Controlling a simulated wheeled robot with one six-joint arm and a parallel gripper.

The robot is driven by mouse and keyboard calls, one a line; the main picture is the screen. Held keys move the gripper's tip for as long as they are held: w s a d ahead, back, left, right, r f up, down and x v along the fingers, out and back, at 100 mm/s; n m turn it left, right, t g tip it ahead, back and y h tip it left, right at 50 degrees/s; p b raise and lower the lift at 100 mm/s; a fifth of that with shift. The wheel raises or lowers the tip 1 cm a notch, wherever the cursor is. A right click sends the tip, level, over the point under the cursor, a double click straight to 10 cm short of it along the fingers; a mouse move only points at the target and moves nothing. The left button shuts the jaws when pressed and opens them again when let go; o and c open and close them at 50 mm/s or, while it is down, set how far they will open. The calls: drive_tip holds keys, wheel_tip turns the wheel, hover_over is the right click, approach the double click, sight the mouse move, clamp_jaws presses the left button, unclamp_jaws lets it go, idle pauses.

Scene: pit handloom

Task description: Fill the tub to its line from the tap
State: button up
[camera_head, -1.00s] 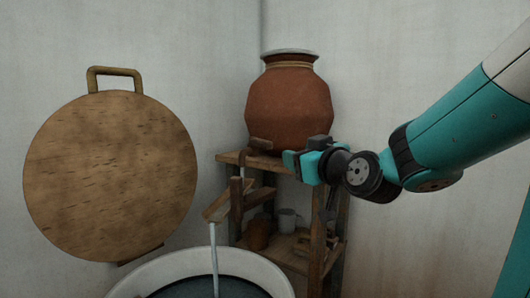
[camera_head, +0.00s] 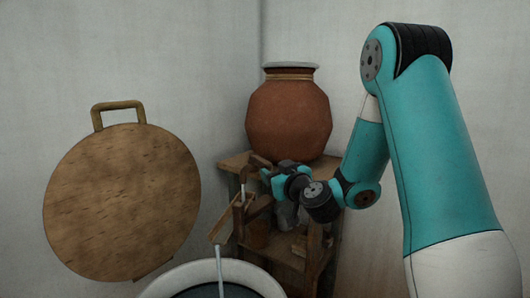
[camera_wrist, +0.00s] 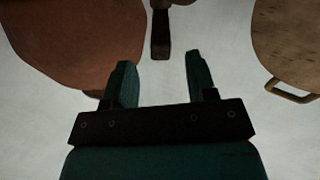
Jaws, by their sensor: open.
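The tub (camera_head: 160,285) stands at the bottom edge of the head view, with a pale rim and a dark inside. Only its far part shows; I cannot make out its line or the water level. A thin stream of water (camera_head: 219,262) falls into it from a sloping wooden spout (camera_head: 222,229). The tap's wooden handle (camera_head: 259,161) appears to be at the foot of the clay pot (camera_head: 289,118); a dark wooden bar (camera_wrist: 160,35) shows ahead in the wrist view. My gripper (camera_head: 266,174) is open and empty (camera_wrist: 157,62), just right of the tap and apart from the bar.
The pot stands on a wooden shelf stand (camera_head: 232,160), with small vessels on its lower shelf, partly hidden by my arm. A round wooden board (camera_head: 122,203) with a handle hangs on the left wall. Walls meet in a corner behind.

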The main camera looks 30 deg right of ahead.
sight(270, 166)
drive_tip(key=w+p, duration=0.2)
drive_tip(key=w, duration=0.1)
drive_tip(key=w+p, duration=0.1)
drive_tip(key=shift+w+d+r, duration=0.15)
drive_tip(key=shift+d+r, duration=0.1)
drive_tip(key=shift+r, duration=0.05)
drive_tip(key=shift+w+d+f+p, duration=0.1)
drive_tip(key=shift+w+f+p, duration=0.05)
drive_tip(key=shift+w+p, duration=0.3)
drive_tip(key=shift+w+d+f+p, duration=0.15)
drive_tip(key=shift+w+p, duration=0.15)
drive_tip(key=shift+w, duration=0.2)
drive_tip(key=shift+a, duration=0.1)
drive_tip(key=shift+c, duration=0.5)
